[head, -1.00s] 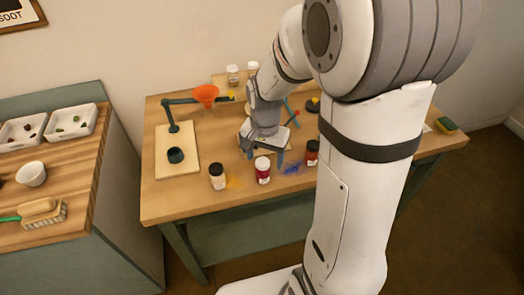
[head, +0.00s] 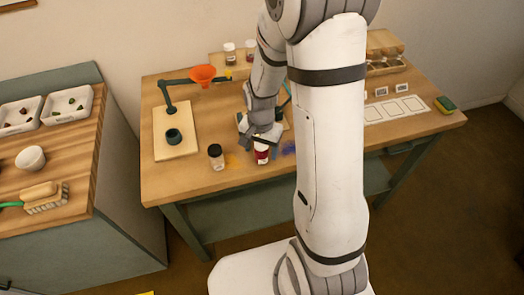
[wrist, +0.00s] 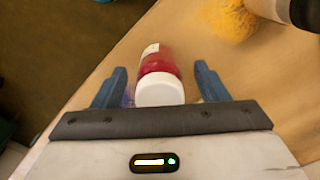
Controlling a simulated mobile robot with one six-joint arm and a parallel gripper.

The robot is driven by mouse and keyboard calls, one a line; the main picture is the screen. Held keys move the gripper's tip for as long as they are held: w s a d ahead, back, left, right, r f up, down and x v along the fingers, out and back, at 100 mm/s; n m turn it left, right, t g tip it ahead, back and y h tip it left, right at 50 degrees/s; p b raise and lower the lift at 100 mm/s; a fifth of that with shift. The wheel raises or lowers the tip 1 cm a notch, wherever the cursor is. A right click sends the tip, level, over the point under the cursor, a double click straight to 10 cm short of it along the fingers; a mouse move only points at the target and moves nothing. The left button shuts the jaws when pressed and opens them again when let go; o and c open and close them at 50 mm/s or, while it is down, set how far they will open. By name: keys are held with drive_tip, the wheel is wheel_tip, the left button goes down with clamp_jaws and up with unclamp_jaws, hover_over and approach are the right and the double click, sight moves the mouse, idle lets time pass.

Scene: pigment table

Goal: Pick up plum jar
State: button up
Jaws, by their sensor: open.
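The plum jar (head: 262,153), a small jar with deep red contents, a pale label and a white lid, stands near the front edge of the table. In the wrist view the jar (wrist: 160,68) lies between the two blue fingers, with a gap on each side. My gripper (head: 260,139) is open at the jar's top, and partly hides it in the head view. The open jaws also show in the wrist view (wrist: 161,70). I cannot tell how far down the jar the fingertips reach.
A black-lidded jar (head: 216,157) stands close left of the plum jar, with yellow powder (head: 232,160) between. Blue powder (head: 286,148) lies to the right. A stand with an orange funnel (head: 203,75) is at the back left. My arm hides part of the table's right side.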

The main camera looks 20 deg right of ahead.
drive_tip(key=shift+c, duration=0.3)
drive_tip(key=c, duration=1.1)
drive_tip(key=shift+o, duration=0.2)
